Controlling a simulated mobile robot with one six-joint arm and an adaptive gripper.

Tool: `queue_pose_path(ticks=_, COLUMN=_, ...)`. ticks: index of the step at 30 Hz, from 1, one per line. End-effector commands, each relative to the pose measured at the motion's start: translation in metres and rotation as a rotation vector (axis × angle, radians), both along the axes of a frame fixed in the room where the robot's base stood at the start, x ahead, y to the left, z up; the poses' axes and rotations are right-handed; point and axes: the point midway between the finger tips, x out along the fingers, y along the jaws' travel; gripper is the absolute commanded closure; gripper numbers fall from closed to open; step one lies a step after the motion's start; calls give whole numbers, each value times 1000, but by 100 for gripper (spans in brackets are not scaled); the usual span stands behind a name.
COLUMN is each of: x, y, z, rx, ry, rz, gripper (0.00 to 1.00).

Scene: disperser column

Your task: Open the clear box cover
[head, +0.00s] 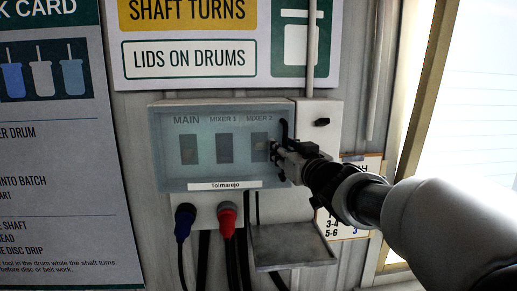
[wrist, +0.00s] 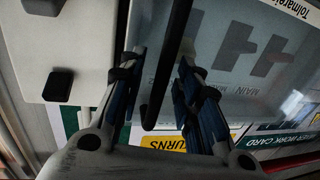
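The clear box cover (head: 208,173) lies shut over a wall box, with the MAIN, MIXER 1 and MIXER 2 switches showing through it. A dark upright handle (head: 285,130) is at its right edge. My gripper (head: 282,153) is at that edge and hides the handle's lower part. In the wrist view my gripper (wrist: 160,78) is open, with the black handle bar (wrist: 168,65) between its two fingers. Gaps show on both sides of the bar, wider towards the left finger. The cover (wrist: 245,65) fills the right of that view.
A grey side panel with a black knob (head: 322,122) stands right of the box. Below hang a blue plug (head: 184,222) and a red plug (head: 227,220) with cables, beside a small grey shelf (head: 290,246). Signs flank the box above and left.

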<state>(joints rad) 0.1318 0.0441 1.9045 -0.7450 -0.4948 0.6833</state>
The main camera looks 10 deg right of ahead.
Motion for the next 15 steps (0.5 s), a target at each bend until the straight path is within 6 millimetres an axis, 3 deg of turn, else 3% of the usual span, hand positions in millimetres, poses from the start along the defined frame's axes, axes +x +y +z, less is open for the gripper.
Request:
queue_pose_path(ticks=3, x=0, y=0, z=0, rx=0, ry=0, rz=0, gripper=70)
queue_pose_path(ticks=15, x=0, y=0, z=0, rx=0, ry=0, rz=0, gripper=97)
